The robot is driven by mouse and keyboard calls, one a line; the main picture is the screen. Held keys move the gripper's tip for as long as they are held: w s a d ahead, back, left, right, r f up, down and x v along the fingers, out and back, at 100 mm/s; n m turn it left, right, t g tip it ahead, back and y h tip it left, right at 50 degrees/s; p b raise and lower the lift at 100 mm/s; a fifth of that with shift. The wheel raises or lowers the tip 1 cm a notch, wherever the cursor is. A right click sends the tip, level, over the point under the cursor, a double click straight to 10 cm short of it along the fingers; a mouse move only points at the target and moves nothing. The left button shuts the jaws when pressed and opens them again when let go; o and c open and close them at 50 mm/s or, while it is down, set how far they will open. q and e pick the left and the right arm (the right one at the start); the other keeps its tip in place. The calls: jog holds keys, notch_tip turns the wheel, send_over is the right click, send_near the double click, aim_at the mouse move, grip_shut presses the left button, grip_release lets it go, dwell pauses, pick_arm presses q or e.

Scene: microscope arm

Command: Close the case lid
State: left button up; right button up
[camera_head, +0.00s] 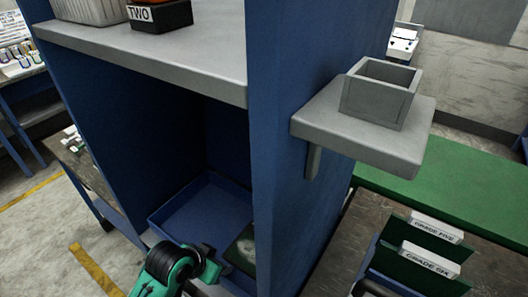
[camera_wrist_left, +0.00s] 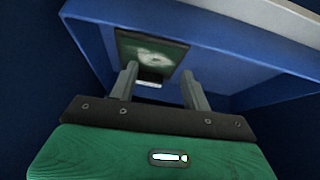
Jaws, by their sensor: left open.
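I cannot make out a case lid for certain. A dark green panel with a pale mark (camera_head: 246,248) is at the right side of a blue tray (camera_head: 165,212), low inside the blue cabinet. The panel also shows in the left wrist view (camera_wrist_left: 150,48), against the blue tray wall. My left gripper (camera_wrist_left: 160,78) is open and empty, its two fingers pointing toward the panel. The near end of the panel lies between the fingers in that picture; I cannot tell whether they touch it. In the head view my green and black left arm hides part of the tray. My right gripper is not in view.
The cabinet's upright side (camera_head: 285,150) stands close right of the tray, with a grey shelf (camera_head: 170,55) above. A small side shelf (camera_head: 375,145) carries an open grey box (camera_head: 379,95). A green holder (camera_head: 418,280) with labelled cards is at lower right. Floor is clear at left.

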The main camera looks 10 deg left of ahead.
pick_arm(q)
jog(key=w+r+m+t+h, duration=0.2)
jog(key=w+r+t+h, duration=0.1)
jog(key=w+r, duration=1.25)
jog(key=w+a+r+t+h, duration=0.1)
jog(key=w+r, duration=0.2)
jog(key=r, duration=0.3)
jog(key=w+a+r+m+h, duration=0.1)
jog(key=w+a+r, duration=0.15)
jog(key=r, duration=0.35)
jog(key=w+a+r+t+h, duration=0.1)
jog(key=w+r, duration=0.3)
jog(key=r, duration=0.3)
jog(key=shift+s+f+p+x, duration=0.15)
jog(key=shift+p+x, duration=0.85)
jog(key=shift+x, duration=1.35)
jog(key=shift+s+f+p+x, duration=0.15)
jog(key=shift+p+x, duration=0.9)
jog(key=shift+x, duration=1.3)
jog(key=shift+w+f+p+x, duration=0.15)
jog(key=shift+p+x, duration=0.85)
jog(key=shift+x, duration=1.35)
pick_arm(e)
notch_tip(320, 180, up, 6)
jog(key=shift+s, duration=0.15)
pick_arm(q)
jog(key=shift+s, duration=0.1)
jog(key=shift+c, duration=0.3)
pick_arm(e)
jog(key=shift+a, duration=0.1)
